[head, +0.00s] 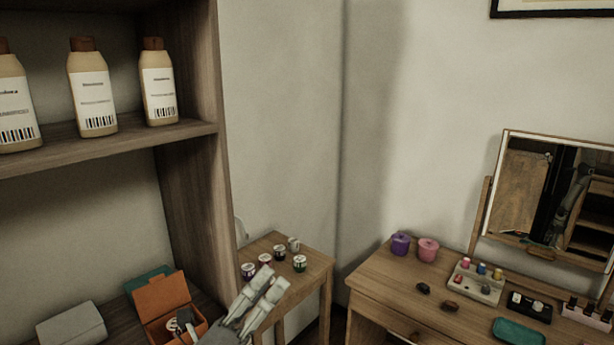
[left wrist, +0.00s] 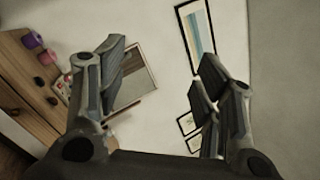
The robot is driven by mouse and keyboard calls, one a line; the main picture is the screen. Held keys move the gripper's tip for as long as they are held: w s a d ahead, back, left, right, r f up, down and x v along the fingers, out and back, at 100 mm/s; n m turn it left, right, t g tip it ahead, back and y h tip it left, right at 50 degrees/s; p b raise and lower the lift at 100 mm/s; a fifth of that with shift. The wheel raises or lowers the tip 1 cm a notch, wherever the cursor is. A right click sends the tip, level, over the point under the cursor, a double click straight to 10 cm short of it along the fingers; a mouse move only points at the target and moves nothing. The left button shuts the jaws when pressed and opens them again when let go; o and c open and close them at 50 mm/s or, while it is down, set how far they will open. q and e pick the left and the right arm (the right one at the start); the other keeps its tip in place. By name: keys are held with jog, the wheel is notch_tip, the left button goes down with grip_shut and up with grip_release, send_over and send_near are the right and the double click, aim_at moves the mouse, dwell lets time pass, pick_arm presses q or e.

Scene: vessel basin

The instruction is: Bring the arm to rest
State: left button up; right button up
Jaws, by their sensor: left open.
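My left gripper (head: 262,290) comes in at the bottom of the head view, in front of the gap between the shelf unit and the small table. Its fingers point up and to the right. In the left wrist view the gripper (left wrist: 160,85) is open, with its two fingers wide apart and nothing between them. Behind the fingers that view shows the wall, framed pictures and the dressing table. My right gripper is not in view.
A wooden shelf unit (head: 190,185) with bottles stands at the left. An open orange box (head: 163,297) sits on its lower shelf. A small table (head: 315,262) holds several jars. A dressing table (head: 385,275) with a mirror (head: 550,195) stands at the right.

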pick_arm(q)
jog(key=s+a+f+n+g+y, duration=0.35)
jog(key=a+f+n+y, duration=1)
jog(key=f+n, duration=0.55)
jog(key=s+f+n+g, duration=0.5)
jog(key=s+f+n, duration=0.15)
jog(key=s, duration=0.45)
jog(key=s+f+n+g, duration=0.55)
jog(key=s+f, duration=0.25)
jog(key=s, duration=0.4)
notch_tip(320, 180, down, 26)
jog(key=s+m+g, duration=0.1)
jog(key=s+g, duration=0.1)
jog(key=s+a+f, duration=0.3)
jog(key=s+f, duration=1.2)
jog(key=s, duration=0.1)
jog(key=shift+a+m+g, duration=0.15)
jog(key=shift+m+g, duration=0.15)
jog(key=shift+g, duration=0.1)
jog(key=shift+y, duration=0.25)
